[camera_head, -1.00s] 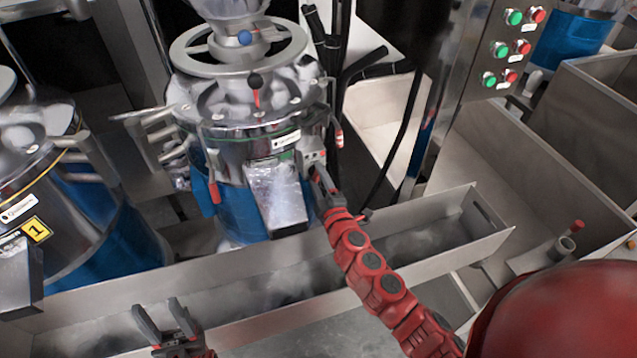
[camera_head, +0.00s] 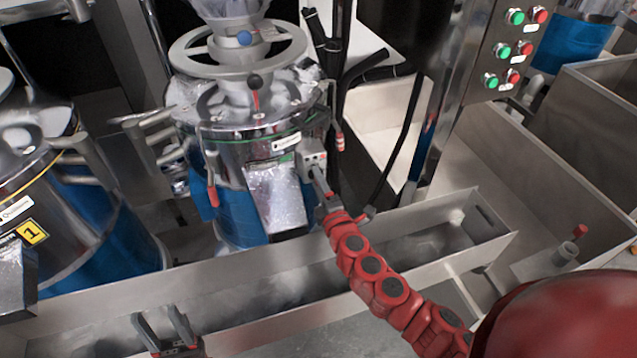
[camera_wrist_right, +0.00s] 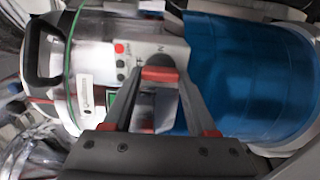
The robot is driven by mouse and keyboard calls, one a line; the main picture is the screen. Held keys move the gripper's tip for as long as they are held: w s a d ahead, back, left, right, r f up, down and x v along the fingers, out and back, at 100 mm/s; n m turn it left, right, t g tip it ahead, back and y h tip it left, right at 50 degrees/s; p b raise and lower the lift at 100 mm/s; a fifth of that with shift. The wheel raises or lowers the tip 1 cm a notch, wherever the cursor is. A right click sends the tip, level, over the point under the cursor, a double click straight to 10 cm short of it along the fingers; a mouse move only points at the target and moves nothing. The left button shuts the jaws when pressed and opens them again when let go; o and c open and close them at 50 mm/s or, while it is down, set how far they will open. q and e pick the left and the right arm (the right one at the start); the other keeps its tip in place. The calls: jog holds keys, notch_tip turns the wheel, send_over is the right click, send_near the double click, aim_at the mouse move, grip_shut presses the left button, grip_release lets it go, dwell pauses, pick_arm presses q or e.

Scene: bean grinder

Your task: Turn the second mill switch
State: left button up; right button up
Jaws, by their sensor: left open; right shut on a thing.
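The second mill (camera_head: 235,205) is a steel and blue cylinder in the middle of the head view. A grey switch box (camera_head: 311,156) sits on its right side. My left gripper (camera_head: 163,328) is open and empty at the bottom of the head view, away from the mill.
A long steel trough (camera_head: 110,283) runs in front of the mills. A chute (camera_head: 275,195) sticks out beside the switch box. Another mill marked 1 (camera_head: 85,235) stands at the left. A button panel (camera_head: 513,45) and dark hoses (camera_head: 400,130) are to the right.

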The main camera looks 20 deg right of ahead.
jog(key=o, duration=1.4)
jog(key=shift+c, duration=0.2)
jog(key=s, duration=1.7)
jog(key=shift+s+d, duration=0.2)
jog(key=shift+d, duration=0.05)
